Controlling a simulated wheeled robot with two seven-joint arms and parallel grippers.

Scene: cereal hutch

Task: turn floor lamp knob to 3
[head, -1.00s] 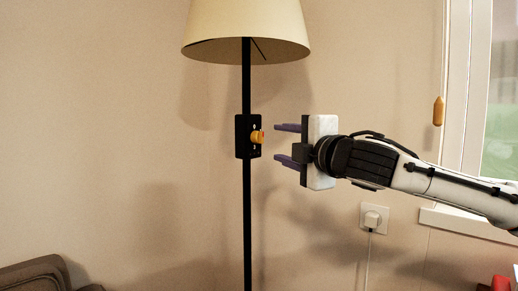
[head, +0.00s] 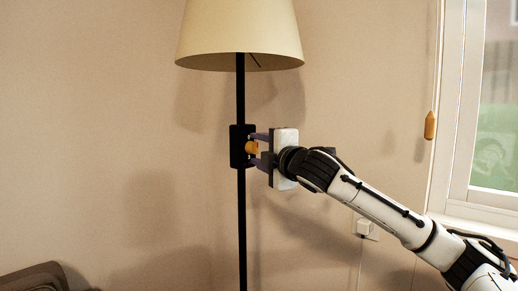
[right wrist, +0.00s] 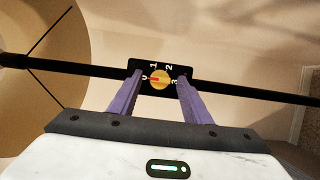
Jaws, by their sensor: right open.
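The floor lamp has a cream shade (head: 240,38) and a thin black pole (head: 242,230). A black switch box (head: 237,146) sits on the pole. Its round orange knob (head: 252,148) shows in the right wrist view (right wrist: 161,83) with a red mark pointing toward the 0. The numbers 0, 1, 2 and 3 are printed around it. My right gripper (head: 255,148) is open, its purple fingers on either side of the knob, close to the box face. In the right wrist view I cannot tell whether the fingertips (right wrist: 160,78) touch the knob. My left gripper is not in view.
A window (head: 490,120) is at the right, with an orange pull (head: 430,125) hanging beside it. A wall socket with a plug (head: 366,229) is low on the wall. A dark sofa edge (head: 35,277) is at the lower left.

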